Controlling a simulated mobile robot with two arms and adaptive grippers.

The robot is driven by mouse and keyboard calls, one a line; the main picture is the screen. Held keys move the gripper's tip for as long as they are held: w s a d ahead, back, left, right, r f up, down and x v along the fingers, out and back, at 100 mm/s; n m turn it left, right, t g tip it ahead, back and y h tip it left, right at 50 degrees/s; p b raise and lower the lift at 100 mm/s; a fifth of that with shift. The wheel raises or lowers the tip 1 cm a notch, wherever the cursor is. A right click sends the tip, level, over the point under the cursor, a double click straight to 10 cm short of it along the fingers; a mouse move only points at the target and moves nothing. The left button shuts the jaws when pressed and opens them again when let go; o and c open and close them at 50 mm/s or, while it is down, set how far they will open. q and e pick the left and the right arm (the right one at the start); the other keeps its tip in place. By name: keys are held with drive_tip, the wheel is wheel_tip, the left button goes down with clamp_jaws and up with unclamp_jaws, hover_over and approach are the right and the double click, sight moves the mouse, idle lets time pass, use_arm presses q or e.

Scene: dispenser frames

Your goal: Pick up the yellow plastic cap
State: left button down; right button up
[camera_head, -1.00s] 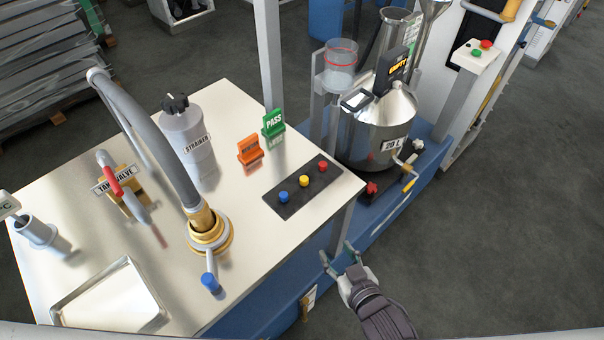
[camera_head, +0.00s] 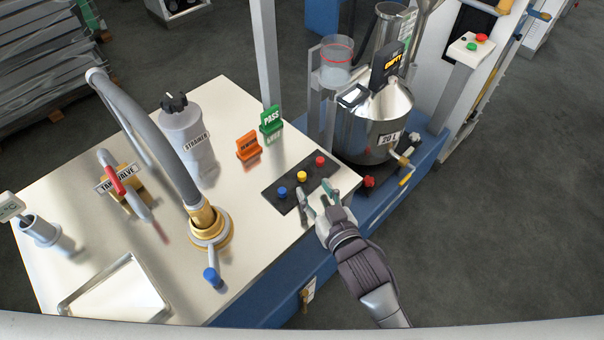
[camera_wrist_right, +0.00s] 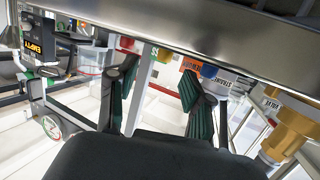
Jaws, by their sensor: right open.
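The yellow plastic cap (camera_head: 302,176) stands upright on a black strip (camera_head: 274,193) on the cream table. It is in the middle of a row, between a blue cap (camera_head: 282,192) and a red cap (camera_head: 320,160). My right gripper (camera_head: 314,189) is open and empty at the strip's front edge, just in front of the yellow cap. Its two fingers are spread and apart from the cap. My left gripper is not in view.
An orange sign (camera_head: 248,146) and a green PASS sign (camera_head: 271,120) stand behind the strip. A steel 20 L vessel (camera_head: 372,125) stands right of the table. A hose fitting (camera_head: 209,225) rises at the left. The table's front right is clear.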

sight(303, 178)
drive_tip(key=x, duration=0.5)
drive_tip(key=shift+s+a+p, duration=0.15)
drive_tip(key=shift+a+p, duration=0.1)
drive_tip(key=shift+p, duration=0.1)
drive_tip(key=shift+s, duration=0.1)
clamp_jaws()
